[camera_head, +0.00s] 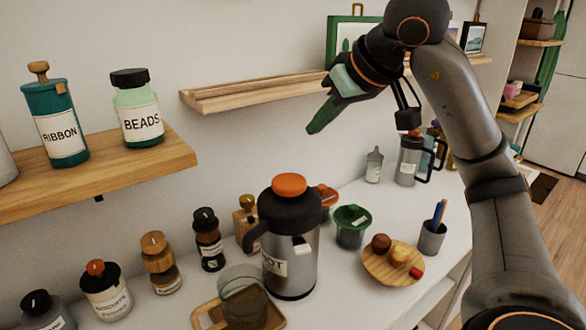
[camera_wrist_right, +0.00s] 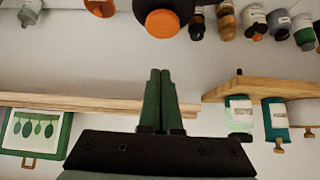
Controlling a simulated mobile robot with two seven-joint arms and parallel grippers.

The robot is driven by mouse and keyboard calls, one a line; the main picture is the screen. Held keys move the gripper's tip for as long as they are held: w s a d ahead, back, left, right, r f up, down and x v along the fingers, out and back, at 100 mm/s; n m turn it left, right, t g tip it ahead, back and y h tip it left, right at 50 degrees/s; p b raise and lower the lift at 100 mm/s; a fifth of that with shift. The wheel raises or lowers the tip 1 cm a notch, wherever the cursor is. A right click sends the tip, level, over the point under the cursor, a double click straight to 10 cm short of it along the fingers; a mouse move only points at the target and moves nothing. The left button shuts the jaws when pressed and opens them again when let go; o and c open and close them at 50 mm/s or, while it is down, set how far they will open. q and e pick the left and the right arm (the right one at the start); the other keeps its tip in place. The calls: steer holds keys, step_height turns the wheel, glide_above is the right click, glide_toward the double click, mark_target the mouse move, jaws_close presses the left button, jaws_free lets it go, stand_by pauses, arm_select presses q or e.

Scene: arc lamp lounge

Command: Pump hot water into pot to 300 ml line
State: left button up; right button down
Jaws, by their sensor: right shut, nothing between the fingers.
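The hot-water dispenser (camera_head: 291,255) is a steel flask with a black top and an orange pump knob (camera_head: 289,184). It stands upright on the counter, its label partly readable as HOT. A clear glass pot (camera_head: 243,295) stands in front of it on a wooden tray (camera_head: 209,317). The pot's water level and 300 ml line cannot be made out. My right gripper (camera_head: 314,128) has green fingers pressed together and empty, above and apart from the knob. In the right wrist view the shut fingers (camera_wrist_right: 160,78) point toward the orange knob (camera_wrist_right: 162,22). My left gripper is not in view.
Several jars line the counter's left, including a dark bottle (camera_head: 208,240). A green-lidded container (camera_head: 352,228), a round wooden board with food (camera_head: 394,264) and a pen cup (camera_head: 431,240) stand to the right. A wall shelf (camera_head: 110,185) and a narrow ledge (camera_head: 250,92) jut out above.

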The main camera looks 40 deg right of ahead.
steer(key=b, duration=0.2)
glide_above(286, 177)
steer(key=s, duration=0.3)
steer(key=f, duration=0.7)
steer(key=shift+w+a+f, duration=0.1)
steer(key=shift+w+f, duration=0.1)
steer(key=shift+f, duration=0.2)
step_height(286, 177, down, 2)
steer(key=shift+f+b, duration=0.2)
steer(key=shift+b, duration=0.4)
steer(key=shift+f, duration=0.5)
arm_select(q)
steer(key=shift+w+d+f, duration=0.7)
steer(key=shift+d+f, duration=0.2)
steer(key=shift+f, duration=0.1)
arm_select(e)
steer(key=shift+s+f, duration=0.1)
steer(key=shift+f, duration=0.05)
